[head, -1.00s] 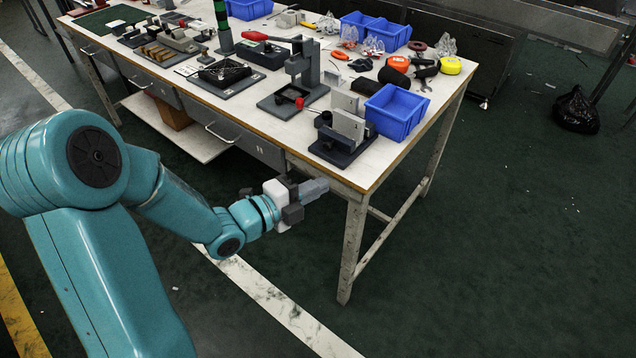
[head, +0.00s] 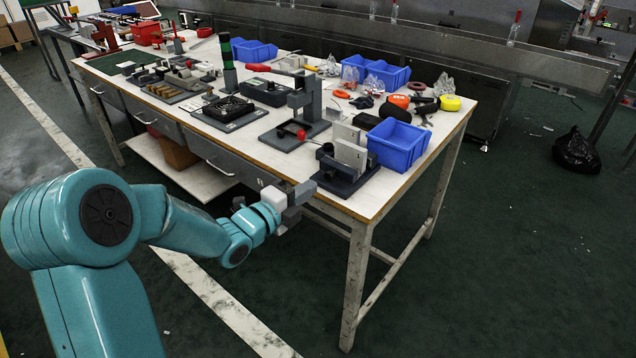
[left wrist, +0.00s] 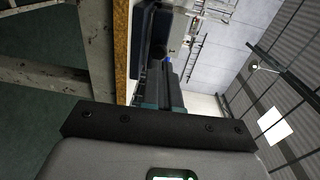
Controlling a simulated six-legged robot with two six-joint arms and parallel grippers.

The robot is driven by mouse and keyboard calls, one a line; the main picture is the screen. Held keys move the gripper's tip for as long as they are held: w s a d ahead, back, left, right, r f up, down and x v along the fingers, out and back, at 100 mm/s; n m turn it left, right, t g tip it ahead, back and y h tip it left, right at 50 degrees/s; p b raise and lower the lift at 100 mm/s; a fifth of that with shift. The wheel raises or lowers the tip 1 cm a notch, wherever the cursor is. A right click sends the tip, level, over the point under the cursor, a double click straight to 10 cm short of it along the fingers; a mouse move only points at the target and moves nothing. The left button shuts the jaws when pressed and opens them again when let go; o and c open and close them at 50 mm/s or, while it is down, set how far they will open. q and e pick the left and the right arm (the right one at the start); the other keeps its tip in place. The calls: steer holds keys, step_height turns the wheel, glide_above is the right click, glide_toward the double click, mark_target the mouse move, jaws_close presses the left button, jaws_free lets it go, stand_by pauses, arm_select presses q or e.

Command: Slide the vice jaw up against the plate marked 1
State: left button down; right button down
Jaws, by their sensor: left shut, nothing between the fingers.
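The vice (head: 343,184) stands near the table's front right corner in the head view, with a dark base and a black knob on its left side. A pale upright block (head: 350,157) stands on it; I cannot tell jaw from plate, and no number 1 is readable. My left gripper (head: 305,190) is shut and empty, just off the table's front edge, left of the vice and apart from it. In the left wrist view the shut fingers (left wrist: 161,88) point along the table edge, with a dark shape beside them that may be the vice. My right gripper is out of view.
A blue bin (head: 397,146) stands right behind the vice. A grey press with a red knob (head: 301,134) stands to its left. The wooden table edge (head: 345,205) runs beside my left gripper. Several tools and bins fill the back of the table.

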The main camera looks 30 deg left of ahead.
mark_target(327, 174)
arm_select(q)
steer(key=shift+w+d+f, duration=0.1)
steer(key=shift+w+d, duration=0.05)
steer(key=shift+w, duration=0.9)
steer(key=shift+w+d+f, duration=0.1)
steer(key=shift+w+d, duration=0.05)
steer(key=shift+w, duration=0.9)
steer(key=shift+w, duration=0.2)
steer(key=w+b, duration=0.2)
steer(key=w, duration=0.1)
steer(key=shift+w+d, duration=0.15)
steer(key=shift+d, duration=0.05)
steer(key=shift+r, duration=0.25)
